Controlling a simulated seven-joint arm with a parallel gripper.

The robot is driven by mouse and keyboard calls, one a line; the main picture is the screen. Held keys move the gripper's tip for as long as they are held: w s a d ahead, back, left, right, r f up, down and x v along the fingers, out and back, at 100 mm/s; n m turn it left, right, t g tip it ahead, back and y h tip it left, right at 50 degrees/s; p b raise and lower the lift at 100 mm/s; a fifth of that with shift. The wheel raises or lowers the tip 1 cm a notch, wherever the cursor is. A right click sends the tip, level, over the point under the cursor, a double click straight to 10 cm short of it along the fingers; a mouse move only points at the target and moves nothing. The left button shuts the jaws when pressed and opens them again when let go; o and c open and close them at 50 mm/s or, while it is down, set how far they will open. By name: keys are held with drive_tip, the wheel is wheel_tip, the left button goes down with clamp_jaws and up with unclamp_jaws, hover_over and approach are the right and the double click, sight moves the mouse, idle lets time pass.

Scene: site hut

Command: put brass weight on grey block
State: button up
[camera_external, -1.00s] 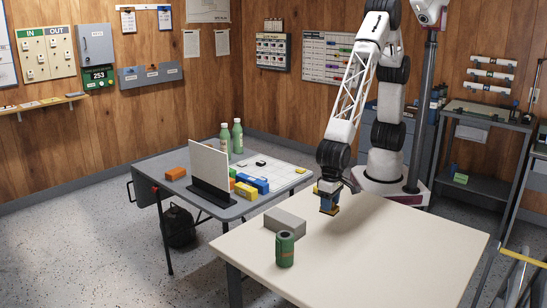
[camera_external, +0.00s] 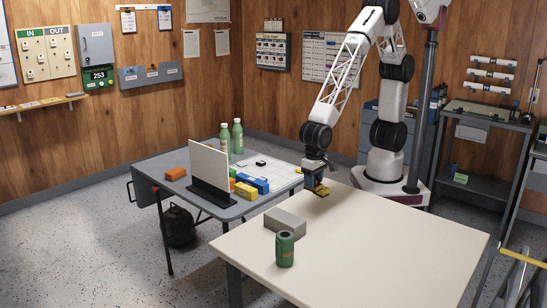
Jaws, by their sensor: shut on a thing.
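The grey block (camera_external: 281,217) lies on the near pale table, towards its back left corner. My gripper (camera_external: 315,183) is above the table, behind and to the right of the block and apart from it. It is shut on the brass weight (camera_external: 321,193), a small yellowish-brown piece at the fingertips. The weight appears to be held clear of the table top, and the fingers partly hide it.
A green can (camera_external: 285,249) stands on the pale table (camera_external: 390,250) just in front of the block. The table's right side is clear. A grey table (camera_external: 158,178) behind left carries an upright panel (camera_external: 208,165), coloured blocks and green bottles (camera_external: 237,137).

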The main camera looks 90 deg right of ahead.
hover_over(285, 216)
drive_tip(key=shift+w+a+f, duration=0.15)
drive_tip(key=shift+f, duration=0.55)
idle(0.4)
drive_tip(key=shift+f, duration=1.75)
drive_tip(key=shift+f, duration=0.1)
drive_tip(key=o, duration=1.2)
